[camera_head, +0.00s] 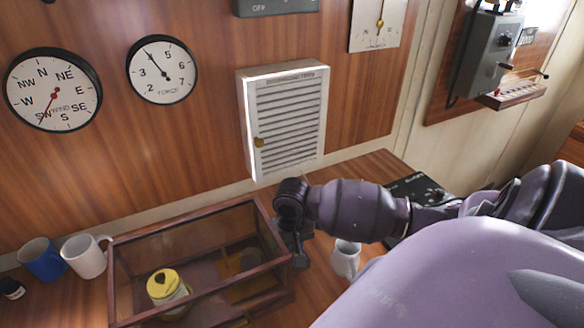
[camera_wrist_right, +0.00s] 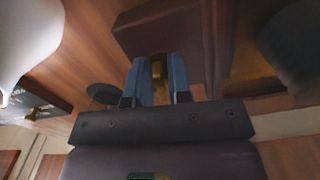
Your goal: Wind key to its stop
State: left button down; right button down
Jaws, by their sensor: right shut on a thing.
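A wood-framed glass case (camera_head: 190,222) stands on the counter. Inside it are a yellow-topped pale drum (camera_head: 166,287) and brass-coloured parts. My right gripper (camera_head: 299,256) is at the case's right side, pointing down. In the right wrist view my right gripper (camera_wrist_right: 159,76) has its two fingers shut on a small brass key (camera_wrist_right: 158,70), beside the dark wood of the case (camera_wrist_right: 165,30). The key is hidden in the head view, and its turn angle cannot be told. My left gripper is not in view.
A white mug (camera_head: 346,258) stands just right of my right gripper. A blue mug (camera_head: 42,260) and another white mug (camera_head: 84,257) stand left of the case. A louvred white cabinet (camera_head: 288,120) is on the wall behind. A black panel (camera_head: 418,190) lies beyond my right arm.

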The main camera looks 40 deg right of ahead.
jog(key=c, duration=1.2)
grip_release()
